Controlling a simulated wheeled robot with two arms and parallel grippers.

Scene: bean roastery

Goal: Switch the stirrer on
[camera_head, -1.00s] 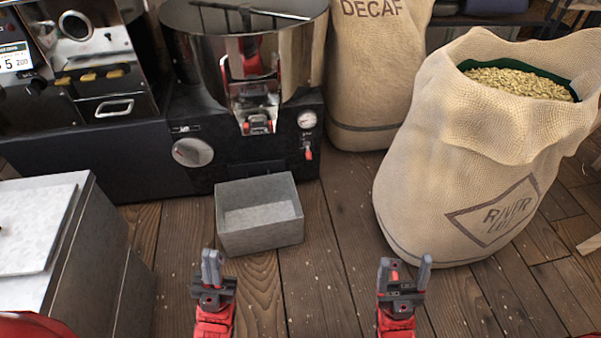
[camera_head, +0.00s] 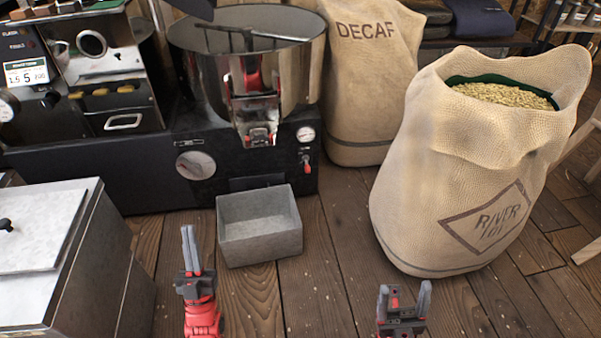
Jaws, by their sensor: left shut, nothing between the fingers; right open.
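The stirrer is the arm (camera_head: 245,33) across the top of the round steel cooling drum (camera_head: 205,75) on the black roaster base (camera_head: 150,165). A small red toggle switch (camera_head: 306,163) sits on the base front, under a white gauge (camera_head: 305,134). I cannot tell the toggle's position for sure. My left gripper (camera_head: 188,240) is shut and empty, pointing up, low and in front of the machine, left of the bin. My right gripper (camera_head: 404,298) is open and empty at the bottom edge, right of the bin. Neither touches anything.
A grey open metal bin (camera_head: 260,247) stands on the floor before the machine. A large burlap sack of beans (camera_head: 455,170) stands at the right, a DECAF sack (camera_head: 365,90) behind. A steel cabinet (camera_head: 60,255) is at the left. Bare wooden floor lies between.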

